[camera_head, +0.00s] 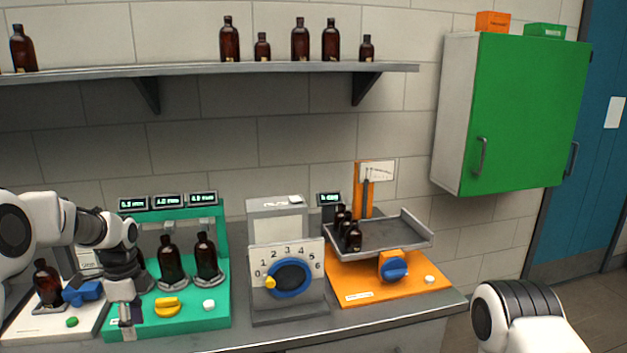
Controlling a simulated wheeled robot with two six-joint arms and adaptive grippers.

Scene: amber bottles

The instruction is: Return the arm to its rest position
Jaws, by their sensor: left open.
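My left arm comes in from the left, and my left gripper (127,316) points down at the front left of the green bench unit (218,314). It is open, and I see nothing held in it. Another amber bottle (47,284) stands on a white unit (28,328) at the far left. Part of my right arm shows at the lower right; its gripper is out of view.
A grey dial box (258,302) stands mid-bench. Right of it, an orange unit (350,291) carries a tray (400,238) with small dark bottles. A shelf (200,70) with several amber bottles hangs above. A green cabinet (525,110) is at right.

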